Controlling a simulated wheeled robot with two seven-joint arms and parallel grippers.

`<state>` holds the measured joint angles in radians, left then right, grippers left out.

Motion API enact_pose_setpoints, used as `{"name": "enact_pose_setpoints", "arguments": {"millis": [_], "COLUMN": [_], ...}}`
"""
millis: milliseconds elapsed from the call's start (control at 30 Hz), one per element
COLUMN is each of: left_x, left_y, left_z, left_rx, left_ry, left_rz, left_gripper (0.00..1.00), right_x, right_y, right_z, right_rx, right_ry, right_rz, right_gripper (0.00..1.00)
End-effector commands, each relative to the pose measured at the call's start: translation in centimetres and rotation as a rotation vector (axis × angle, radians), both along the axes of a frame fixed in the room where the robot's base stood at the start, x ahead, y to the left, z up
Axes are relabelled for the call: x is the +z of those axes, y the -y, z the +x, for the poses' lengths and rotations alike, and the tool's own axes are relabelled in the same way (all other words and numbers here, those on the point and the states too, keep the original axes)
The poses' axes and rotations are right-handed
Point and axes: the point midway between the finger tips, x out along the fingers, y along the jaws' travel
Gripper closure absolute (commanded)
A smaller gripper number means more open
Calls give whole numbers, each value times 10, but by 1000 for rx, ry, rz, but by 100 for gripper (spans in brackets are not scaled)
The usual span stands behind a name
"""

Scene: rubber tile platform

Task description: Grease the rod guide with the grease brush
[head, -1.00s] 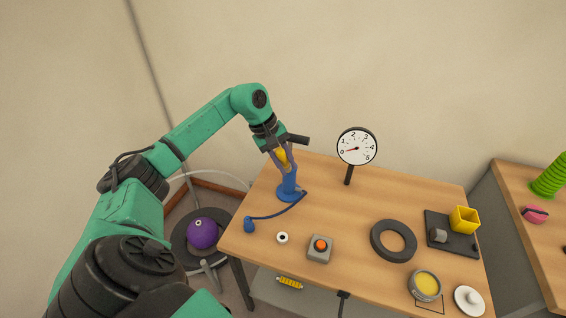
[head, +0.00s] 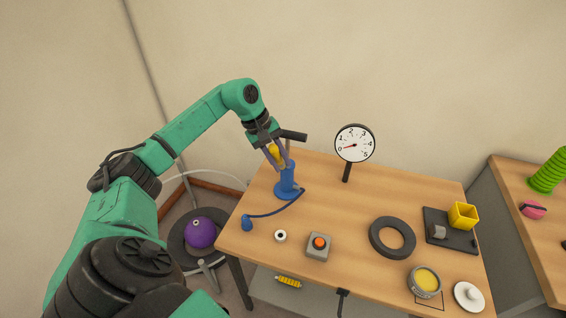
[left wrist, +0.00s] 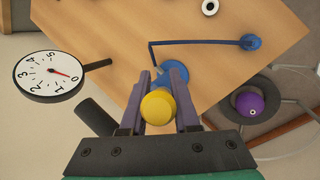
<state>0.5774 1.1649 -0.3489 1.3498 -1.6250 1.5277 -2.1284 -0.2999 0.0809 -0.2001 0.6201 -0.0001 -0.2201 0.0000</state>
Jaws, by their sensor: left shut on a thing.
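My left gripper (head: 279,160) is shut on a yellow-handled thing (head: 273,153), apparently the grease brush, above the blue pump (head: 287,179). In the left wrist view the rounded yellow handle end (left wrist: 157,107) sits between the purple-grey fingers (left wrist: 160,98). It hides the brush tip, so I cannot tell whether the tip touches the rod guide. The blue pump base (left wrist: 177,70) shows just past it. The rod guide, at the pump's top, is mostly hidden by the gripper. My right gripper is out of view.
A white roll (head: 280,236), a button box (head: 318,245), a black ring (head: 373,238) and a grease tin (head: 425,281) lie on the table. A purple ball (head: 201,232) is at the left.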

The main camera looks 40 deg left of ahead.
Motion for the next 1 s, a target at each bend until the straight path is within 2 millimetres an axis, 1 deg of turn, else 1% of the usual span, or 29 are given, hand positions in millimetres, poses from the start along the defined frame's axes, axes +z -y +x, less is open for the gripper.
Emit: {"name": "enact_pose_setpoints", "arguments": {"millis": [267,633,1000], "left_x": [0,1,-1], "left_y": [2,19,17], "left_z": [1,6,6], "left_rx": [-1,-1,1], "left_ry": [-1,0,-1], "left_rz": [0,-1,0], "left_gripper": [100,100,100], "right_x": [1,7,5], "right_y": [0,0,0], "right_z": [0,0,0], "right_rx": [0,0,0], "right_ry": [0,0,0], "right_rz": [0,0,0], "right_gripper": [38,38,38]}}
